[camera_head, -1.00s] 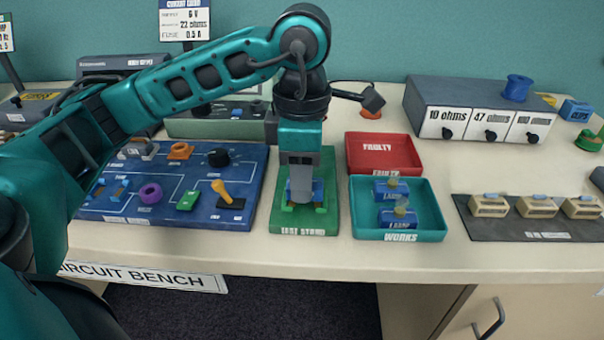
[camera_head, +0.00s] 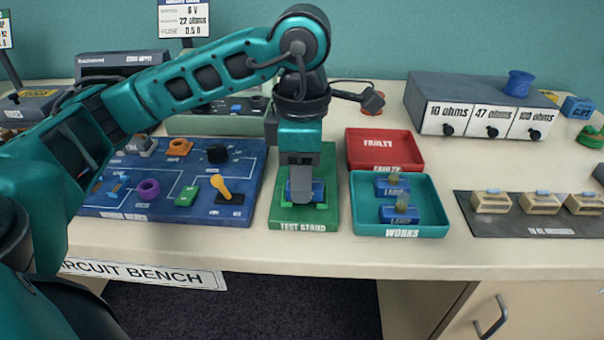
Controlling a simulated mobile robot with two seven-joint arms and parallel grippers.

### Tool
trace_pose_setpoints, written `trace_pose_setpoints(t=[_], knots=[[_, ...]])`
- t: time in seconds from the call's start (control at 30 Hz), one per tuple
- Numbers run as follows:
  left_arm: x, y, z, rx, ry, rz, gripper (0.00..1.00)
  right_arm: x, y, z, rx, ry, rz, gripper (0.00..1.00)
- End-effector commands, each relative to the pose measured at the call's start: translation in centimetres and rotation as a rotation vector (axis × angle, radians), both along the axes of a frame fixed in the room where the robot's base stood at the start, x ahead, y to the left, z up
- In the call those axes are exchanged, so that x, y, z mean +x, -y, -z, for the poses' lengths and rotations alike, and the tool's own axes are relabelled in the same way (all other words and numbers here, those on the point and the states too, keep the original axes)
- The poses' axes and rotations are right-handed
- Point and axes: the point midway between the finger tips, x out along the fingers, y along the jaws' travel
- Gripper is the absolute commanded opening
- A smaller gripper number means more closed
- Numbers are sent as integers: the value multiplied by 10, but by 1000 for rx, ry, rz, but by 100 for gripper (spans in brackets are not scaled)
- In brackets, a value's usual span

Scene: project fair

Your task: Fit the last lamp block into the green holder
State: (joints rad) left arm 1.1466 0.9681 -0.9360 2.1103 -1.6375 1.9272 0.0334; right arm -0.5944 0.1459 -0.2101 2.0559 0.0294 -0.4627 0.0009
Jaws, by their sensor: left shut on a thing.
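My left gripper (camera_head: 302,196) points straight down over the green test stand (camera_head: 305,216). It is shut on a blue lamp block (camera_head: 318,189), which sits at the stand's bright green holder (camera_head: 321,206). The fingers hide much of the block, so I cannot tell whether it is fully seated. Two more blue lamp blocks, an upper one (camera_head: 391,188) and a lower one (camera_head: 398,215), lie in the teal WORKS tray (camera_head: 440,220) to the right. My right gripper is not in view.
The red FAULTY tray (camera_head: 412,160) is empty behind the WORKS tray. A blue circuit board (camera_head: 225,178) with several parts lies left of the stand. A dark mat (camera_head: 535,222) with several beige holders is at right. The bench front strip is clear.

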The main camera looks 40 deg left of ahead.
Motion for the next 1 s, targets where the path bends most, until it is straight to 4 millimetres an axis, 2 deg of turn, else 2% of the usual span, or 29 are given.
trace_pose_setpoints(t=[0.27, 0.3, 0.53, 0.57, 0.67, 0.87, 0.9, 0.93, 1.0], knots=[[0, 0, 4, 0, 0, 0, 1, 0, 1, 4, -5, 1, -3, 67], [0, 0, 3, 0, 0, 0, 34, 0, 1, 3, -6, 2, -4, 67], [0, 0, 4, -1, -1, 1, 56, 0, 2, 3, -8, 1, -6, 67], [0, 0, 4, 0, -1, 1, 35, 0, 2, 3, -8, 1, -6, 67], [0, 0, 4, 0, -1, 1, 44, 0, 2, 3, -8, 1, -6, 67], [0, 0, 0, 0, -1, 1, 45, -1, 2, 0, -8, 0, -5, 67], [0, 0, -2, 0, -1, 1, 48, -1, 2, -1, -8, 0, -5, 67], [0, 0, -4, -1, -1, 1, 58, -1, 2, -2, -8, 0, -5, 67], [0, 0, -9, -1, -1, 0, 58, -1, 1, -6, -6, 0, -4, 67]])
